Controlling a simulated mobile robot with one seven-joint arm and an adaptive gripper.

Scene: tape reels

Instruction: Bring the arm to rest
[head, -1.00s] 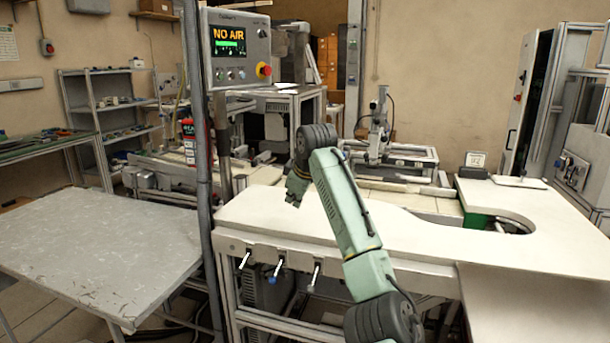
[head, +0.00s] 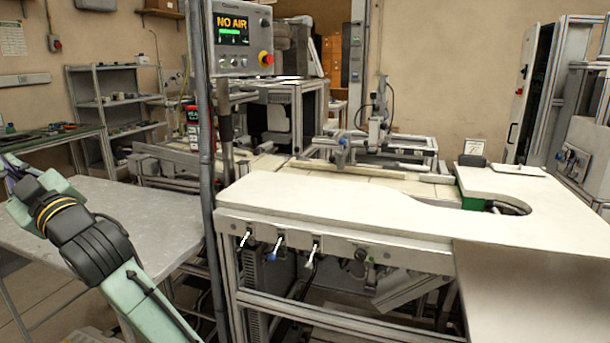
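My arm is pale green with dark grey joints. In the head view it reaches up from the bottom edge to the left, in front of the grey table (head: 150,215). My gripper (head: 12,170) is at the far left edge of the view, small, dark and partly cut off. I cannot see its fingertips clearly, so I cannot tell whether it is open or shut. I see no tape reel in it.
A white worktop (head: 320,207) with a curved cut-out fills the middle and right, its left part bare. A dark upright post (head: 203,150) carrying a control panel (head: 240,35) stands between the tables. Shelves (head: 115,100) stand at the back left.

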